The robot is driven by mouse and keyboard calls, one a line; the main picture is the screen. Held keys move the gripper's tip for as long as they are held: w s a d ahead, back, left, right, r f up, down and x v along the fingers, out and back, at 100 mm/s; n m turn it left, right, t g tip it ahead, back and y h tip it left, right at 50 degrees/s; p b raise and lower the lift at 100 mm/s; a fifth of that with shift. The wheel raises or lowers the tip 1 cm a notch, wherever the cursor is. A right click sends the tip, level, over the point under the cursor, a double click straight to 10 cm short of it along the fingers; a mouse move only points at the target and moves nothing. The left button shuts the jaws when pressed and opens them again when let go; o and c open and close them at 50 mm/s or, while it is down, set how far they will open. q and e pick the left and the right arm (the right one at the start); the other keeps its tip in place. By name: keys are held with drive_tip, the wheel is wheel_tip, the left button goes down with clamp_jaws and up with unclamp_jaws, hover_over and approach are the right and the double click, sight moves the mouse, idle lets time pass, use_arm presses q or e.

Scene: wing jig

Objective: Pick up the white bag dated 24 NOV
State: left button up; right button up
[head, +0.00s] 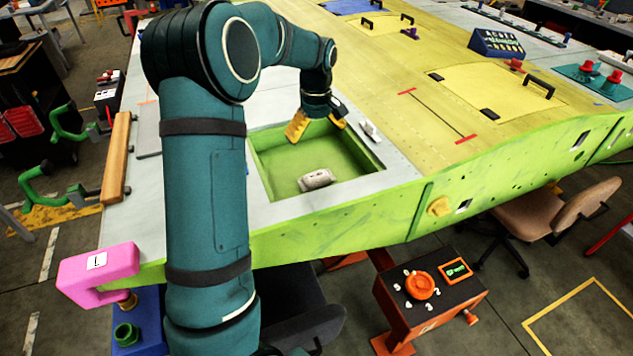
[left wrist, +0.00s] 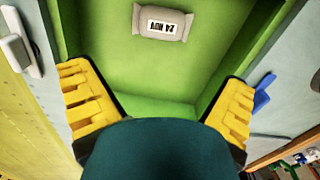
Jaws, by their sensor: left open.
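The white bag (head: 317,179) is a small, off-white pillow-shaped bag lying on the floor of the green recess (head: 262,182) in the wing panel. In the left wrist view the bag (left wrist: 162,23) shows a white label reading 24 NOV, upside down in the picture. My left gripper (head: 317,126) has yellow fingers and is at the back of the recess, behind and above the bag and apart from it. In the left wrist view the left gripper's fingers (left wrist: 160,98) are spread wide with nothing between them. My right gripper is in neither view.
Green walls enclose the recess on all sides. A white handled object (head: 370,131) sits on the panel right of the recess. A pink block marked L (head: 98,272) is at the wing's front left corner. An orange and black cart (head: 430,290) stands below the front edge.

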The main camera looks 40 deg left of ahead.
sight(316, 175)
use_arm(q)
wheel_tip(316, 175, down, 10)
drive_tip(key=shift+s+d+r+b, duration=0.1)
drive_tip(key=shift+d+r+b, duration=0.05)
drive_tip(key=shift+b, duration=0.65)
wheel_tip(316, 175, down, 5)
drive_tip(key=shift+s+d+r, duration=0.1)
drive_tip(key=shift+s+d, duration=0.05)
drive_tip(key=c, duration=1)
